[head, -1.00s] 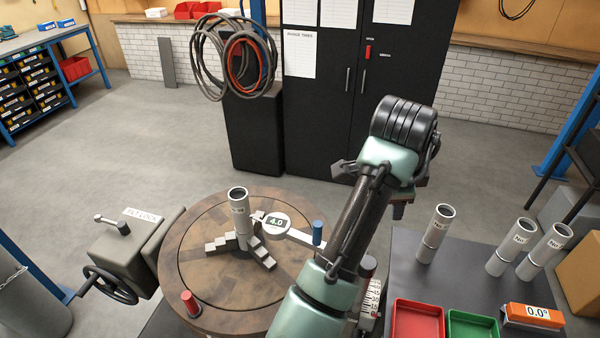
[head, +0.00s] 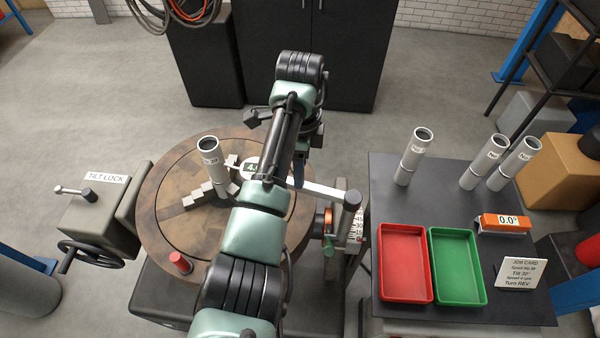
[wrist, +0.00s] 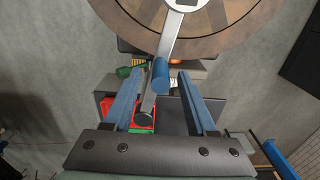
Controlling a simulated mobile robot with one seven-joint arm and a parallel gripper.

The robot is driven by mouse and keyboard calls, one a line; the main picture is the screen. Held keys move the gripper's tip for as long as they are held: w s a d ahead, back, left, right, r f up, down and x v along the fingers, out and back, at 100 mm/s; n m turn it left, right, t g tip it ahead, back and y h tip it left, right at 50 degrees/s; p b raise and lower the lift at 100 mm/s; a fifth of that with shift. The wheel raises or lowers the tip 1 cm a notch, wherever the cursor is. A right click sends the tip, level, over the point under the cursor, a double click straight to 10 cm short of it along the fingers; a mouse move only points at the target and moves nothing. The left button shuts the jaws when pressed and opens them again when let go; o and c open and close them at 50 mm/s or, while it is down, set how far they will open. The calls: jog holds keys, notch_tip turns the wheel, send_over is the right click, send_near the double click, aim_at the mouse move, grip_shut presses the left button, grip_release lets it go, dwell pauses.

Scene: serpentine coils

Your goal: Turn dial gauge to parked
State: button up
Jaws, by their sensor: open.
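The dial gauge (head: 250,168) is a white round head with a dark display, beside the upright tube on the round wooden table. My arm partly hides it. Its pale bar (head: 325,190) reaches right, past the table's rim. In the wrist view, the gauge head (wrist: 182,4) is at the top edge and its bar runs down to a blue upright handle (wrist: 160,74). My gripper (wrist: 159,82) is open, one blue finger on each side of that handle, with gaps visible. In the head view, my gripper (head: 299,172) is over the bar and the handle cannot be made out.
The wooden table (head: 165,215) carries a grey tube (head: 211,160) on stepped jaws and a red knob (head: 180,263). A tilt lock box (head: 95,215) stands left. Right are a red tray (head: 404,295), a green tray (head: 458,298), several tubes, an orange level (head: 503,223) and a job card (head: 522,275).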

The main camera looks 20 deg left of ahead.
jog(key=shift+f, duration=1.7)
grip_shut()
jog(key=shift+r, duration=0.1)
